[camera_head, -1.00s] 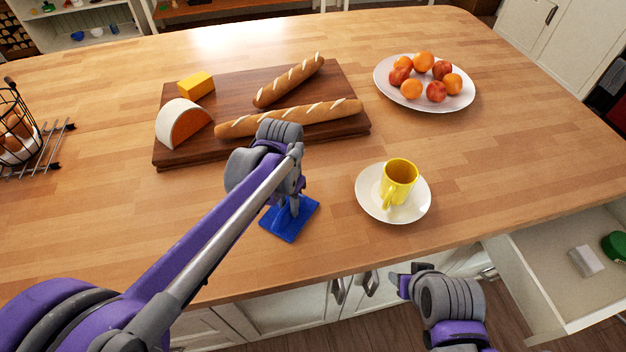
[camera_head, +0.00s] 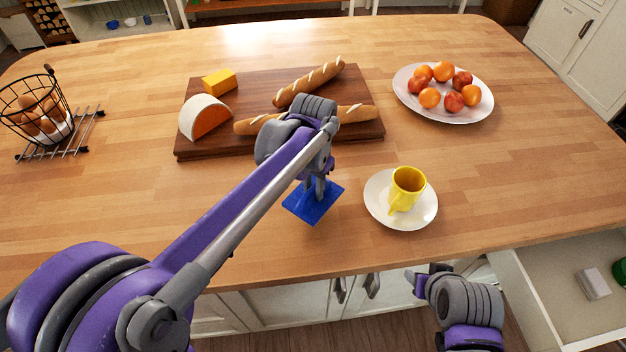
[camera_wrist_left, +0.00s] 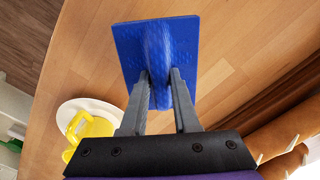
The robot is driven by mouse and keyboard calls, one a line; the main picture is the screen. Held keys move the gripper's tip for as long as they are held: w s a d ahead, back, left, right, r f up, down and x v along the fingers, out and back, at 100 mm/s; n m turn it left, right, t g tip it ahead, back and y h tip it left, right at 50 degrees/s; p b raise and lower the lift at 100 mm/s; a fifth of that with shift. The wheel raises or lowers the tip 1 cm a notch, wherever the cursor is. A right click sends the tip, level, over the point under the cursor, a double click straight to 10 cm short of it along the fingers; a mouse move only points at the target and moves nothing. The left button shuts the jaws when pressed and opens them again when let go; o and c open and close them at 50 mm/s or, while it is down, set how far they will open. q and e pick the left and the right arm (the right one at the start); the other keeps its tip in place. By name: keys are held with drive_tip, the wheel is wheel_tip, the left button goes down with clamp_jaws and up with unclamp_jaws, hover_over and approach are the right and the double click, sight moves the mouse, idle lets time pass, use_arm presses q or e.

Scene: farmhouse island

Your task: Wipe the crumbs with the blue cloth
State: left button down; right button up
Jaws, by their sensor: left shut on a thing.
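The blue cloth (camera_head: 313,206) lies spread flat on the wooden worktop, between the bread board and the saucer. My left gripper (camera_head: 318,190) is shut on the cloth from above. In the left wrist view the cloth (camera_wrist_left: 125,48) is pinched into a ridge between the two fingers of the left gripper (camera_wrist_left: 160,92). I see no crumbs in either view; any under the cloth or behind the arm are hidden. My right gripper (camera_head: 428,277) is low in front of the island's edge, and its fingers are too small and partly hidden to judge.
A yellow cup (camera_head: 407,188) on a white saucer (camera_head: 376,210) stands just right of the cloth. A dark board (camera_head: 220,148) with baguettes and cheese lies behind it. A fruit plate (camera_head: 480,112) is at back right, an egg basket (camera_head: 38,110) at left. A drawer (camera_head: 540,300) stands open at right.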

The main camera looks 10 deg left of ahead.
use_arm(q)
drive_tip(key=shift+r+p, duration=0.4)
drive_tip(key=shift+r, duration=0.8)
use_arm(e)
drive_tip(key=shift+w+r, duration=0.1)
drive_tip(key=shift+r, duration=0.7)
use_arm(q)
drive_tip(key=shift+a, duration=0.1)
use_arm(e)
drive_tip(key=shift+a, duration=0.1)
